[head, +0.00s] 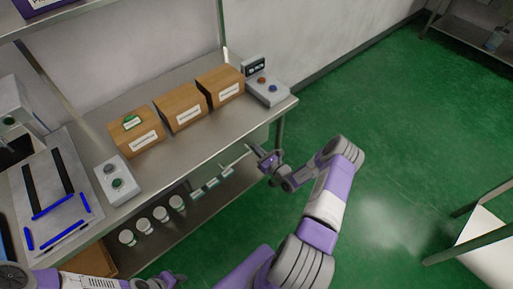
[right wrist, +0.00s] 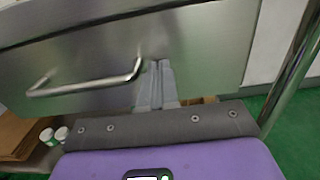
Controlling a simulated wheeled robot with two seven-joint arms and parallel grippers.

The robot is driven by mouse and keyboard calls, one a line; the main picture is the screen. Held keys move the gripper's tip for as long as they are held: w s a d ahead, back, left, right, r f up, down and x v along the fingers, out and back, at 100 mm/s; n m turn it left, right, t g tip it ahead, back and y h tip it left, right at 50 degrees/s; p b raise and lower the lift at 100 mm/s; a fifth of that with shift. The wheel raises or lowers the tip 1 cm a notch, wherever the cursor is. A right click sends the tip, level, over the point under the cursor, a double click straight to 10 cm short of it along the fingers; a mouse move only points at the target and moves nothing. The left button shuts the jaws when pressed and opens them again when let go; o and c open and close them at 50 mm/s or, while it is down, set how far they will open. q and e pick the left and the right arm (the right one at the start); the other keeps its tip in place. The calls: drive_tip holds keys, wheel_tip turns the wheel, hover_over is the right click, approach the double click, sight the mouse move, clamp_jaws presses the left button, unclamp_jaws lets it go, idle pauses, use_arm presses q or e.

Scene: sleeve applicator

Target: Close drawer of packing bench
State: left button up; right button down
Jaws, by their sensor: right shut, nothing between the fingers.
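The packing bench (head: 190,143) has a metal top and runs along the wall in the head view. Its drawer front (right wrist: 205,45) fills the upper part of the right wrist view, with a curved bar handle (right wrist: 88,86) on it. My right gripper (head: 266,163) is at the bench's right front. In the right wrist view its fingers (right wrist: 157,82) are shut and empty, just right of the handle and close against the drawer front; contact cannot be made out. How far the drawer stands out is unclear. My left gripper (head: 172,281) shows only partly at the bottom edge.
A bench leg (right wrist: 294,62) rises right of the drawer.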

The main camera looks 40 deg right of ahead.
drive_tip(key=s+p, duration=0.2)
drive_tip(key=s, duration=1.1)
drive_tip(key=a+f+n+g+y, duration=0.1)
drive_tip(key=a+n+g+y, duration=0.75)
drive_tip(key=a, duration=1.15)
drive_tip(key=s+a+f+n+g+h, duration=0.2)
drive_tip(key=s+a+f+n+g, duration=0.2)
drive_tip(key=s+a+n+g, duration=1.15)
drive_tip(key=w+d+r+n+t+h, duration=0.2)
drive_tip(key=w+n+t, duration=0.4)
drive_tip(key=n, duration=0.3)
drive_tip(key=shift+w+t, duration=0.2)
drive_tip(key=shift+t, duration=0.1)
